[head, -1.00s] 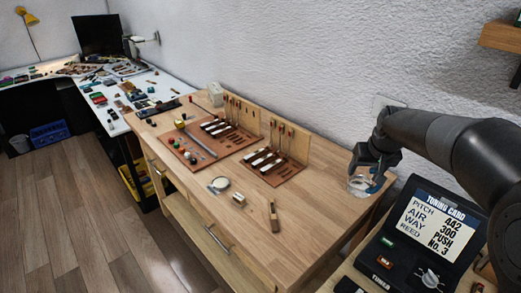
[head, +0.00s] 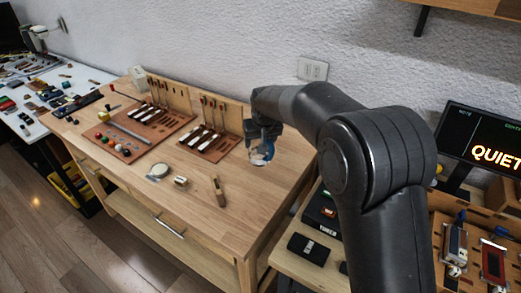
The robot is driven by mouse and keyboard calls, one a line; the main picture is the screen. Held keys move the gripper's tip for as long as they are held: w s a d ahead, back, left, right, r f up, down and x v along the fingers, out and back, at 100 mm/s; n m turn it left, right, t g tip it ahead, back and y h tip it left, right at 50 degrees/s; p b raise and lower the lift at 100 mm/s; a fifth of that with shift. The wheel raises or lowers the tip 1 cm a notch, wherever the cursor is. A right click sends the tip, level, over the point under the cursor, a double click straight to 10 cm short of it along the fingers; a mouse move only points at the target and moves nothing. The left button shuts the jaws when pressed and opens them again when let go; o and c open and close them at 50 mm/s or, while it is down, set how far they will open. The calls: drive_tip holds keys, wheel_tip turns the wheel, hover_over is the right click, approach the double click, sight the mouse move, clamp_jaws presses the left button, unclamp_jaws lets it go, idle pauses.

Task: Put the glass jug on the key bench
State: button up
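The glass jug (head: 262,155) is clear with a bluish part, in the head view just right of the middle. My gripper (head: 262,137) is directly above it and appears shut on its upper part; the fingers are small and partly hidden. The jug is over the right part of the long wooden bench (head: 240,190), which I take to be the key bench. It is close to the right end of the tool boards. I cannot tell whether its base touches the bench top.
Boards with upright tools (head: 215,140) stand along the bench's back. A wooden-handled tool (head: 219,192), a small cylinder (head: 180,182) and a round lens (head: 158,171) lie in front. The bench's front right is bare. A lit screen (head: 490,145) stands at the right.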

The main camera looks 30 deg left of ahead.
drive_tip(key=shift+f, duration=1.8)
drive_tip(key=o, duration=1.7)
drive_tip(key=shift+f, duration=0.2)
drive_tip(key=shift+r, duration=0.1)
